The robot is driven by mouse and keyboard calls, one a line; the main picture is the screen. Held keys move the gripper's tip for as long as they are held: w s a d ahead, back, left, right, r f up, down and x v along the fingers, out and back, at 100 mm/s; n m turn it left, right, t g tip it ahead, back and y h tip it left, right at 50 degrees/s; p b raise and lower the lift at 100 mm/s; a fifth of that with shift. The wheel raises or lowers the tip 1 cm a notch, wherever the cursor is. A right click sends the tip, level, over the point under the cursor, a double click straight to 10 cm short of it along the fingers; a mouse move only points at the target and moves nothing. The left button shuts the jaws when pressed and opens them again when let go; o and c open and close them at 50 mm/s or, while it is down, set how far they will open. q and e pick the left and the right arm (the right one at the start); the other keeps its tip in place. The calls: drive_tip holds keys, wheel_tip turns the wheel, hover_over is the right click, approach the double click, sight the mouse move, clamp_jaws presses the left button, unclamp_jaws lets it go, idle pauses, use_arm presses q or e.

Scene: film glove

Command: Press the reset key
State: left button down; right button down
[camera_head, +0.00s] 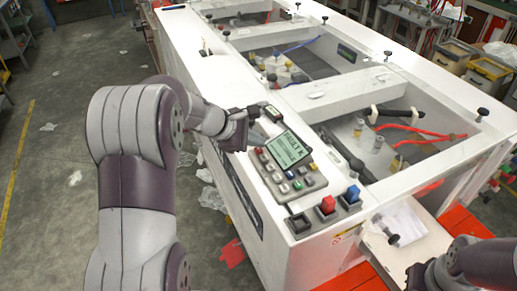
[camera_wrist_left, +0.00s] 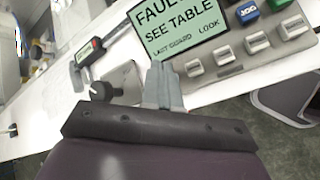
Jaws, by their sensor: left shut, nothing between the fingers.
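A control panel (camera_head: 278,176) on the white machine carries a green screen (camera_head: 287,150) with large fault text. Several small keys sit beside and below the screen. In the left wrist view the screen (camera_wrist_left: 180,25) reads "SEE TABLE", with a row of grey keys (camera_wrist_left: 224,54), a blue key (camera_wrist_left: 247,13) and a green key (camera_wrist_left: 278,4). I cannot tell which key is reset. My left gripper (camera_head: 243,124) is at the panel's far left side; its shut, empty fingers (camera_wrist_left: 163,82) appear below the screen's edge, left of the grey keys. My right gripper (camera_head: 418,274) is partly visible at lower right.
A blue switch (camera_head: 353,194) and a red switch (camera_head: 327,205) stand right of the panel. A small handheld device (camera_head: 271,113) lies beyond the left gripper; a dark round knob (camera_wrist_left: 103,91) is near the fingers. Open floor (camera_head: 62,150) lies at left.

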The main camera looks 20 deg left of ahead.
sight(256, 154)
use_arm(q)
drive_tip(key=shift+f+b, duration=0.45)
idle(0.4)
drive_tip(key=shift+r, duration=0.15)
drive_tip(key=shift+r+p, duration=0.7)
drive_tip(key=shift+r, duration=0.05)
wheel_tip(256, 154, up, 5)
drive_tip(key=p, duration=0.4)
idle(0.4)
